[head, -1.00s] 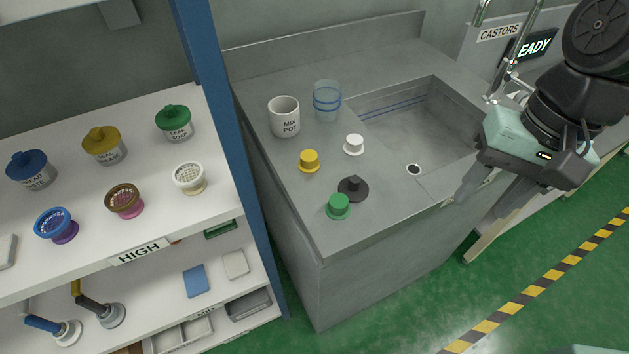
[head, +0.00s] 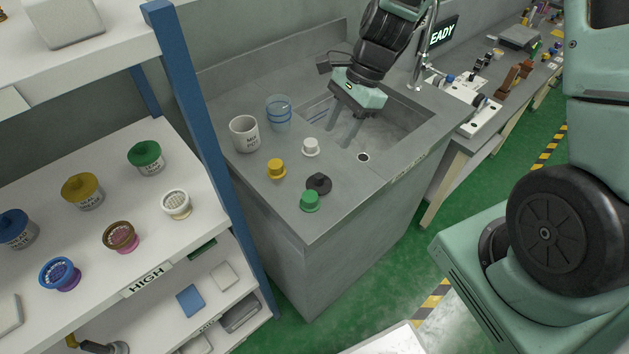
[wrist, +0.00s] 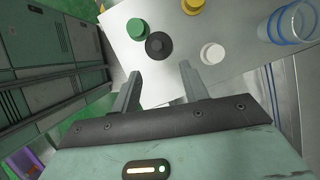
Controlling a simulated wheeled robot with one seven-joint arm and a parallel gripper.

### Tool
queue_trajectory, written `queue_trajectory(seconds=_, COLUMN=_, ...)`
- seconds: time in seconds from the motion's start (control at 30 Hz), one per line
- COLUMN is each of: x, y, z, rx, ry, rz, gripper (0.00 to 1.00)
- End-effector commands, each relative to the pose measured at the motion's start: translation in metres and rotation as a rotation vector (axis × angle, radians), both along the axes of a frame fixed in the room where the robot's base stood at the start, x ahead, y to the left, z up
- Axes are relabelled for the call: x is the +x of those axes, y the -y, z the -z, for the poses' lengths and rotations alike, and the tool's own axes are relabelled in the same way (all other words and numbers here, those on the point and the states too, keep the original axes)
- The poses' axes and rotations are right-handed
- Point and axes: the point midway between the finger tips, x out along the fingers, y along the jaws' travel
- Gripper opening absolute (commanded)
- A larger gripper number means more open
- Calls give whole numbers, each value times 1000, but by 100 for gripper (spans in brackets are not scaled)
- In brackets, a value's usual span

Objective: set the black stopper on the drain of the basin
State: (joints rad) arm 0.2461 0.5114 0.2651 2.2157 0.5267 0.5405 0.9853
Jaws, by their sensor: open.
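The black stopper (head: 318,183) stands on the counter beside the basin, close behind the green stopper (head: 310,201). It also shows in the wrist view (wrist: 158,46), beyond my fingertips. The basin (head: 400,128) is sunk in the counter, with the drain (head: 363,157) as a small round hole with a pale ring near its front; nothing sits on it. My gripper (head: 343,133) is above the basin, fingers down, open and empty. In the wrist view the gap between the fingers (wrist: 160,75) is clear, and the black stopper is apart from them.
A yellow stopper (head: 277,169) and a white stopper (head: 311,147) stand near the black one. A mug (head: 244,134) and a clear blue-banded cup (head: 279,113) stand behind them. A blue shelf post (head: 200,120) rises at the counter's left. The faucet (head: 420,65) stands behind the basin.

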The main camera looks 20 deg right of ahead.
Motion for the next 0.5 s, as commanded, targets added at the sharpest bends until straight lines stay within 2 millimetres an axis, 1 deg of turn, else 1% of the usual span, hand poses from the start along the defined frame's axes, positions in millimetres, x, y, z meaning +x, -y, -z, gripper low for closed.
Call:
queue_trajectory(seconds=0.03, x=-2, y=-5, z=10, rx=2, ry=-6, rz=-1, gripper=44)
queue_trajectory(seconds=0.1, x=-3, y=-10, z=24, rx=2, ry=-6, rz=-2, gripper=44)
queue_trajectory(seconds=0.23, x=-3, y=-19, z=44, rx=2, ry=-4, rz=-2, gripper=44)
queue_trajectory(seconds=0.33, x=-3, y=-23, z=54, rx=1, ry=-1, rz=-3, gripper=44)
queue_trajectory(seconds=0.5, x=-4, y=-26, z=62, rx=0, ry=1, rz=-3, gripper=44)
